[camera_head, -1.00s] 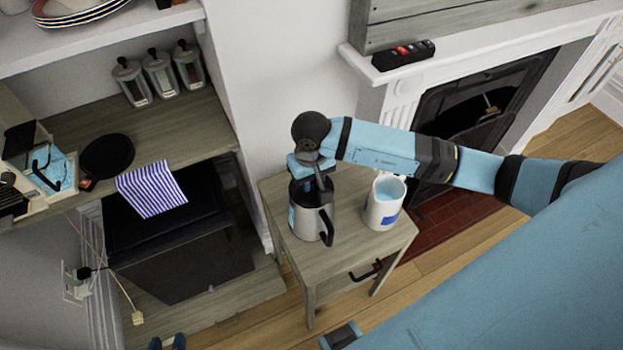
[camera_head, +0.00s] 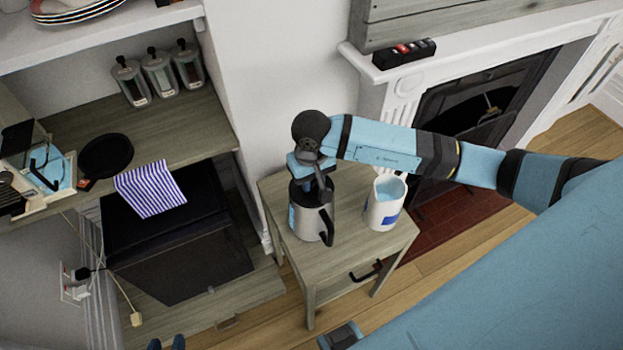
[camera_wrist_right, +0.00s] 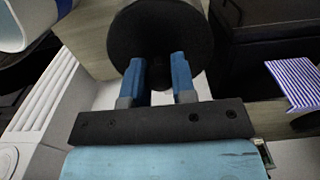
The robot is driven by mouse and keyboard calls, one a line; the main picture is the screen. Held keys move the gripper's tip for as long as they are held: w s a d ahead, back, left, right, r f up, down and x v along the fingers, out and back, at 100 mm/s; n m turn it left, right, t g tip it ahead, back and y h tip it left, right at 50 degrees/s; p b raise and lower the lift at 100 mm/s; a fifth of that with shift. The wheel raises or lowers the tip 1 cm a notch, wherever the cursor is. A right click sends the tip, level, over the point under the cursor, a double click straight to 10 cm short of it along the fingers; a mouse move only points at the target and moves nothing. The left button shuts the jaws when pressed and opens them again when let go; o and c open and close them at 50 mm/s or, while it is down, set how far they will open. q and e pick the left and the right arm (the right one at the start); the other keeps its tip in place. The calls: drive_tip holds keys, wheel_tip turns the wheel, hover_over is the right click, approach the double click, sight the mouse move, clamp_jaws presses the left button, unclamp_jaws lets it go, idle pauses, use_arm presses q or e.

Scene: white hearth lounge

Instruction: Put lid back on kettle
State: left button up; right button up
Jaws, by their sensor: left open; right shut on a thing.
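The kettle (camera_head: 305,222), a light metallic body with a black handle on its right, stands upright on the small wooden table (camera_head: 270,195). My right gripper (camera_head: 309,180) is directly above it, pointing down. In the right wrist view, the gripper's two blue fingers (camera_wrist_right: 160,75) are shut on the dark round lid (camera_wrist_right: 160,22), whose disc hides the kettle below. The lid is at the kettle's mouth; I cannot tell whether it is fully seated. My left gripper (camera_head: 166,343) shows only its fingertips at the bottom edge, apart, empty and far from the kettle.
A white mug-like container (camera_head: 383,212) with a blue patch stands close to the kettle's right. The wall is behind the table, and the fireplace (camera_head: 470,110) is to the right. A shelf counter (camera_head: 190,130) with a dark pan (camera_head: 106,155) and striped cloth (camera_head: 152,188) is on the left.

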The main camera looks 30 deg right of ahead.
idle(0.4)
drive_tip(key=o, duration=1.5)
drive_tip(key=shift+c, duration=0.2)
drive_tip(key=shift+r+p, duration=1.25)
drive_tip(key=shift+r, duration=2.3)
clamp_jaws()
drive_tip(key=shift+f, duration=0.25)
